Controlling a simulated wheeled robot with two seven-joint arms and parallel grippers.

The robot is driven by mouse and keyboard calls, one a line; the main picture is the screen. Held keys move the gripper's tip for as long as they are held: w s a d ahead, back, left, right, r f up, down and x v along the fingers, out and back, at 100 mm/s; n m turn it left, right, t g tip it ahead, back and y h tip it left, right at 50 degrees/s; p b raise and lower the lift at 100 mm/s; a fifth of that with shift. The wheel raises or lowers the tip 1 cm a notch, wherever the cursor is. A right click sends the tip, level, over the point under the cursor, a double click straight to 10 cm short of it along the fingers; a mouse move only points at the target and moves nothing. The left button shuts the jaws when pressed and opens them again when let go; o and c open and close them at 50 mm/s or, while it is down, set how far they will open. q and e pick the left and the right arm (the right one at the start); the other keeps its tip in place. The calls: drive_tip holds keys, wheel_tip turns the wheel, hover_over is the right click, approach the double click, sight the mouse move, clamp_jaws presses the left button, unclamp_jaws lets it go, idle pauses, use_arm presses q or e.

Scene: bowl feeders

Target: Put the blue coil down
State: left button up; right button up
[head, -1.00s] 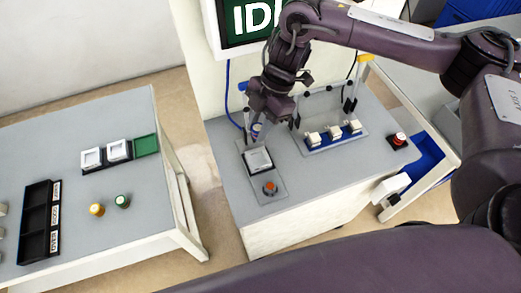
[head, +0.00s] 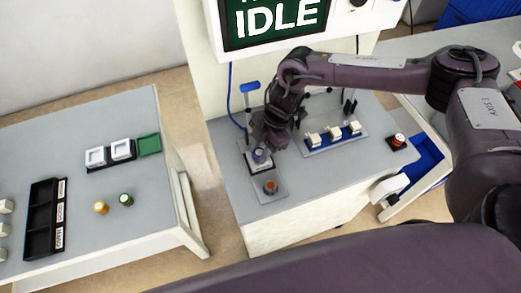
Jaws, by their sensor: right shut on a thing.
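The blue coil (head: 260,154) is a small round piece with a pale top. My right gripper (head: 266,143) is shut on it, coming from above and behind. The coil is over the white square nest (head: 250,164) on the grey plate (head: 268,193) of the machine table and hides much of it. I cannot tell whether the coil touches the nest. My left gripper is out of view.
An orange-red button (head: 270,187) sits in front of the nest. A blue-topped lever (head: 250,88) stands behind it. A blue rack with white blocks (head: 335,136) and a red button (head: 398,141) are to the right. The screen (head: 275,20) reads IDLE.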

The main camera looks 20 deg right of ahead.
drive_tip(key=shift+s+d+f+b, duration=0.1)
drive_tip(key=shift+s+f+b, duration=0.35)
drive_tip(key=shift+f, duration=0.45)
drive_tip(key=o, duration=0.9)
drive_tip(key=shift+r+p, duration=0.3)
drive_tip(key=shift+r, duration=0.05)
drive_tip(key=shift+w+r, duration=0.2)
drive_tip(key=shift+r, duration=0.15)
drive_tip(key=shift+o, duration=0.3)
drive_tip(key=r, duration=0.1)
drive_tip(key=w+r, duration=0.1)
drive_tip(key=d+r, duration=0.1)
drive_tip(key=shift+w+b, duration=0.25)
drive_tip(key=shift+b, duration=0.15)
drive_tip(key=s+b+v, duration=0.1)
drive_tip(key=v, duration=0.7)
drive_tip(key=shift+w+d+r, duration=0.15)
drive_tip(key=shift+w+r, duration=0.15)
drive_tip(key=shift+r, duration=0.05)
